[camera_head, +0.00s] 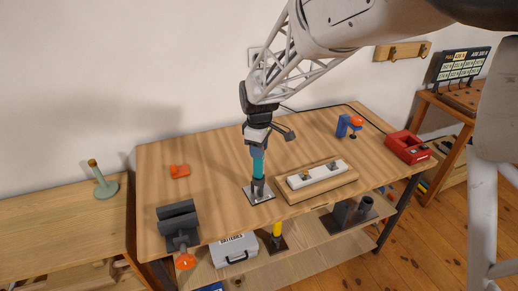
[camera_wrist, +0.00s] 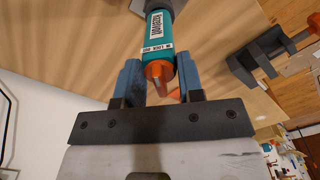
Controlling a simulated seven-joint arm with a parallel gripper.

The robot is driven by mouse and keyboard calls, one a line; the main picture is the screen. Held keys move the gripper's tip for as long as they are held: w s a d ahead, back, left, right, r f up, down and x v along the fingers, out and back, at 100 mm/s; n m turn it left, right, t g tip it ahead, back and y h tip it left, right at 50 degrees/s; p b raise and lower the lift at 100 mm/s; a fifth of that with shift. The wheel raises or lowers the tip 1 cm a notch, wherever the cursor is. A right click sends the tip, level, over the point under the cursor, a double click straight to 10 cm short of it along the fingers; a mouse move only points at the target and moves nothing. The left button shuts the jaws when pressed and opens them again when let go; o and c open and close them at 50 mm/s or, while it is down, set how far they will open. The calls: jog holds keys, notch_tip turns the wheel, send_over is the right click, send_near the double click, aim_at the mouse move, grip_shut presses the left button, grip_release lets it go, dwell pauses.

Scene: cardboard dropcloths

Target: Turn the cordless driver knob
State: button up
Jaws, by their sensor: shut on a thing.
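The cordless driver (camera_head: 257,166) is a teal cylinder standing upright in a dark holder on a square metal plate (camera_head: 262,196) near the table's front edge. In the wrist view its teal body (camera_wrist: 160,33) carries white labels. Its orange knob (camera_wrist: 159,72) is at the near end, between my blue-grey fingers. My gripper (camera_wrist: 159,78) is shut on the knob; it also shows in the head view (camera_head: 258,147), above the driver. The knob is hidden by my gripper in the head view.
A wooden block with a white strip and brass fittings (camera_head: 316,180) stands close to the driver's right. A dark grey clamp-like tool (camera_head: 178,222) is at the front left, a small orange piece (camera_head: 179,171) behind it. A red box (camera_head: 407,147) sits at the right end. The back left table is clear.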

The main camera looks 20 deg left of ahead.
jog(key=m, duration=0.6)
jog(key=shift+r+m, duration=0.1)
jog(key=shift+m, duration=0.3)
jog(key=o, duration=0.4)
jog(key=shift+r, duration=2.95)
